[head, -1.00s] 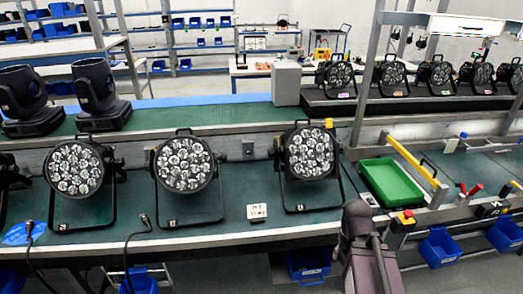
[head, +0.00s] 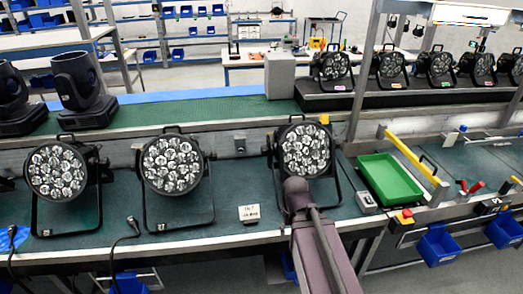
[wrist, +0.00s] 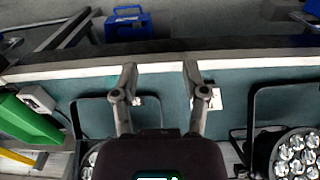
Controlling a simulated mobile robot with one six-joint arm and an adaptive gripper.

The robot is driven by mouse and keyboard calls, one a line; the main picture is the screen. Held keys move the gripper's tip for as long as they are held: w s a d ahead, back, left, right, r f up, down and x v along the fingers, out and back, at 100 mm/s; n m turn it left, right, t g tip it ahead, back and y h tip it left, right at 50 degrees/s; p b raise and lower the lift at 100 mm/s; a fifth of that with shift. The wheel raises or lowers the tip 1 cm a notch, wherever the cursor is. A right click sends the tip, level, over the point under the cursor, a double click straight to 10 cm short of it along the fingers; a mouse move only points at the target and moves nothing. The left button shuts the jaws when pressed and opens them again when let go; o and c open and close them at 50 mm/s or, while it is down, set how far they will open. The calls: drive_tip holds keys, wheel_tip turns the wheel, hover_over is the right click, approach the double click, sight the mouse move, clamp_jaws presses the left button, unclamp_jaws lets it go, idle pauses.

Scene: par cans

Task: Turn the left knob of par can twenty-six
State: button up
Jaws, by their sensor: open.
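Three par cans with clustered round lenses stand on the front green bench in the head view: a left one (head: 56,172), a middle one (head: 172,165) and a right one (head: 305,150). Their number labels are too small to read, so I cannot tell which is twenty-six. No knob shows clearly. My arm reaches up in front of the right can's stand; its gripper is hidden in the head view. In the wrist view my gripper (wrist: 158,72) is open and empty, over the bench's edge. The right can (wrist: 91,160) is mostly hidden behind it. The middle can (wrist: 296,155) shows at lower right.
A white card (head: 249,213) lies between the middle and right cans. A green tray (head: 390,180) and a yellow bar (head: 410,158) are to the right. Cables lie near the left cans. Two dark moving-head lights (head: 84,82) stand behind on a raised shelf.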

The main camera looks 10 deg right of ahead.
drive_tip(key=shift+a, duration=0.4)
drive_tip(key=o, duration=0.5)
drive_tip(key=shift+w+a, duration=0.1)
drive_tip(key=shift+o, duration=0.4)
drive_tip(key=shift+w+f, duration=0.25)
drive_tip(key=w+d+f+n+t+h+b, duration=0.1)
drive_tip(key=w+f+t+h+b, duration=0.15)
drive_tip(key=w+h+b, duration=0.5)
drive_tip(key=w+d+f+n+t+h+b, duration=0.1)
drive_tip(key=w+f+t+h+b, duration=0.3)
drive_tip(key=w, duration=0.7)
drive_tip(key=w+a+r+n+t+h+b, duration=0.1)
drive_tip(key=w+a+r+n+t+b, duration=0.1)
drive_tip(key=w+a+b, duration=0.4)
drive_tip(key=w+a+r+n+t+h+b, duration=0.1)
drive_tip(key=w+a+t+b, duration=0.4)
drive_tip(key=w, duration=0.5)
drive_tip(key=a+r+n+b, duration=0.1)
drive_tip(key=a+n, duration=0.1)
drive_tip(key=shift+w+r+n, duration=0.25)
drive_tip(key=shift+r+n, duration=0.05)
drive_tip(key=shift+r, duration=0.05)
drive_tip(key=shift+d+t, duration=0.15)
drive_tip(key=shift+t, duration=0.1)
